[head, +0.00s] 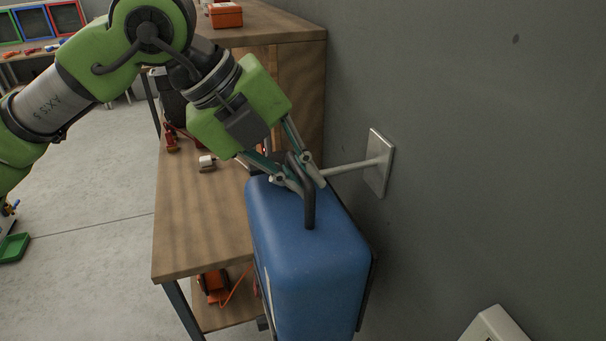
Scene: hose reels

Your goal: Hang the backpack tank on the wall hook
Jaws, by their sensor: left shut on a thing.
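The backpack tank (308,258) is a blue, upright box with a dark loop handle (309,205) on its top. My left gripper (300,183) comes from the upper left and is shut on the handle. The tank hangs from it beside the workbench, close to the wall. The wall hook (352,167) is a pale rod on a light wall plate (379,163). The rod reaches left from the plate to just by the gripper fingers and handle. I cannot tell whether the rod passes through the handle, as the fingers cover its end. My right gripper is out of view.
A wooden workbench (195,225) stands left of the tank, with small items on top and an orange tool (213,287) on its lower shelf. A wooden cabinet (290,75) carries an orange box (225,15). A pale box (495,325) is at lower right. Grey floor is open at left.

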